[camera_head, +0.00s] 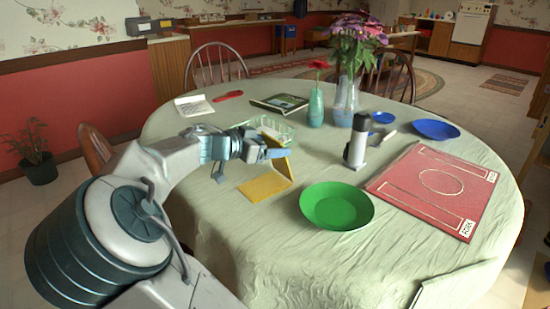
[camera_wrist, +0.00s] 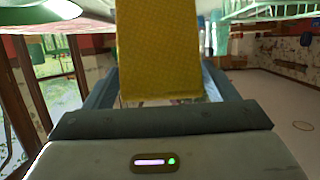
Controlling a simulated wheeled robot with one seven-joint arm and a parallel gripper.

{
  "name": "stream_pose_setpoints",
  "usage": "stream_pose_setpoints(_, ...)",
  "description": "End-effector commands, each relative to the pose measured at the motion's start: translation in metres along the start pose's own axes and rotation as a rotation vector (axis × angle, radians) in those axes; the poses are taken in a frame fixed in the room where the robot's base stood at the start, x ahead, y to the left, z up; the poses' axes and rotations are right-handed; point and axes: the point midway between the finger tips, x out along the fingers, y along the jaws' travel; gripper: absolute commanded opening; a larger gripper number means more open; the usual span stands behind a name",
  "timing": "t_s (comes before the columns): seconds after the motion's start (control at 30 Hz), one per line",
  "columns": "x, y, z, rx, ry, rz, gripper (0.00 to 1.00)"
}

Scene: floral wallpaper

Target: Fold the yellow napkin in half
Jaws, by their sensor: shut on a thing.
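The yellow napkin (camera_head: 266,187) is on the table with one part flat on the cloth and another part raised, standing up at a slant. My gripper (camera_head: 277,153) is shut on the raised part of the napkin, a little above the table. In the wrist view the napkin (camera_wrist: 158,45) hangs in front of the gripper (camera_wrist: 160,103) and fills the middle. The fingertips are largely hidden behind the napkin there.
A green bowl (camera_head: 337,206) stands right of the napkin, close by. A red board (camera_head: 436,187) lies at the right. The cloth in front of the napkin is clear.

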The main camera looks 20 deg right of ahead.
Motion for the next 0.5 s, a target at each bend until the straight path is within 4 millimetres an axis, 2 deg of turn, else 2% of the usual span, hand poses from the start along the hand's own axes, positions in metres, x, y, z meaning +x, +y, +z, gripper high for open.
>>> stream_pose_setpoints(0.03,-0.003,-0.002,0.011,-0.005,0.035,-0.003,0.70)
stream_pose_setpoints(0.2,-0.012,-0.004,0.016,-0.002,0.128,-0.003,0.70)
stream_pose_setpoints(0.5,-0.020,-0.006,0.024,0.000,0.115,-0.003,0.70)
